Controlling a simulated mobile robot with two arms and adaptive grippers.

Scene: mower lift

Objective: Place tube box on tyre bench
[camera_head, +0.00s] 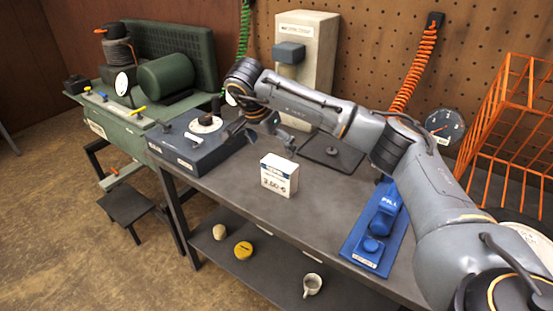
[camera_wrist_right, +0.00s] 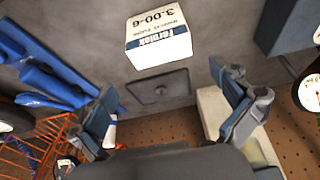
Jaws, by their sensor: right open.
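The tube box (camera_head: 279,175) is a small white carton with a blue label and "3.00-6" print. It stands upright on the dark grey bench top (camera_head: 240,195), near its front edge. It also shows at the top of the right wrist view (camera_wrist_right: 158,40). My right gripper (camera_head: 280,130) is open and empty behind the box in the head view, apart from it. Its two spread fingers show in the right wrist view (camera_wrist_right: 165,88), with the box beyond them. No label in view tells which surface is the tyre bench. My left gripper is not in view.
A blue-grey unit with a dial (camera_head: 195,140) stands left of the box. A dark square plate (camera_head: 331,153) lies behind it and a blue "FILL" unit (camera_head: 378,225) to the right. An orange wire rack (camera_head: 510,130) stands far right. A lower shelf holds a mug (camera_head: 312,285).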

